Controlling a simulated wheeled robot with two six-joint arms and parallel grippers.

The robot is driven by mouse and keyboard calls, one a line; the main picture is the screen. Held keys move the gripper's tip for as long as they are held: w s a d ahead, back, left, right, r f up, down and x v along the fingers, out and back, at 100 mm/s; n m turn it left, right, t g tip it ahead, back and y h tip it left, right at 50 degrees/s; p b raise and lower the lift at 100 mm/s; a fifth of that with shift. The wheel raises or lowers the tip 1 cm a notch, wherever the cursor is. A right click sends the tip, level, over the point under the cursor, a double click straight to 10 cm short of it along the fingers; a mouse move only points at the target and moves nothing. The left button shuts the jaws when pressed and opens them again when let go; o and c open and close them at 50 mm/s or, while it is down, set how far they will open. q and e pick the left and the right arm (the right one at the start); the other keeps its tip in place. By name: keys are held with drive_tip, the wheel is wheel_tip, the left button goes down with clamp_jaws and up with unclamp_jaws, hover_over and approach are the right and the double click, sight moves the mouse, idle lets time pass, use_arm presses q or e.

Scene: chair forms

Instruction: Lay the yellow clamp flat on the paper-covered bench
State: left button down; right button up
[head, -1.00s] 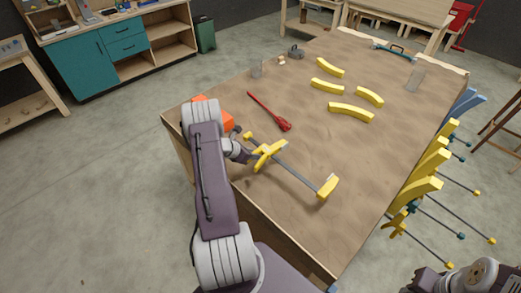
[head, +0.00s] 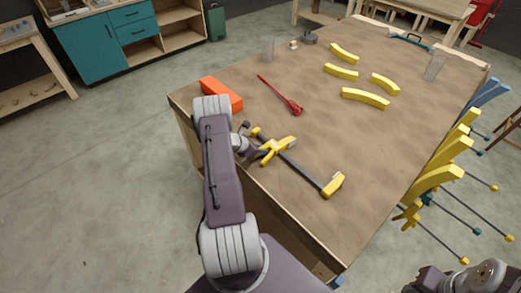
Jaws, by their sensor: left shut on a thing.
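The yellow clamp (head: 306,171) has a long grey bar with yellow parts at both ends. It is over the near left part of the paper-covered bench (head: 335,135), its bar slanting down to the right. My left gripper (head: 255,149) is shut on the clamp near its upper-left end. The clamp is very low, at or just above the paper; I cannot tell whether it touches all along. The fingertips are partly hidden by the clamp and wrist. My right gripper is out of view; only part of my right arm shows at the bottom right.
An orange block (head: 221,93) lies left of a red tool (head: 281,96). Several curved yellow pieces (head: 365,98) lie farther back, with a clear cup (head: 434,67) at the back right. More yellow clamps (head: 437,180) hang beside the right edge. Paper right of the held clamp is clear.

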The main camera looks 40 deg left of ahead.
use_arm(q)
drive_tip(key=c, duration=1.5)
unclamp_jaws()
drive_tip(key=shift+r, duration=0.1)
drive_tip(key=shift+s, duration=0.1)
drive_tip(key=o, duration=0.6)
drive_tip(key=shift+c, duration=0.2)
drive_tip(key=p+v, duration=0.4)
drive_tip(key=v, duration=0.4)
drive_tip(key=shift+s+r, duration=0.1)
drive_tip(key=shift+r, duration=0.1)
drive_tip(key=shift+s+r, duration=0.15)
drive_tip(key=shift+s, duration=0.15)
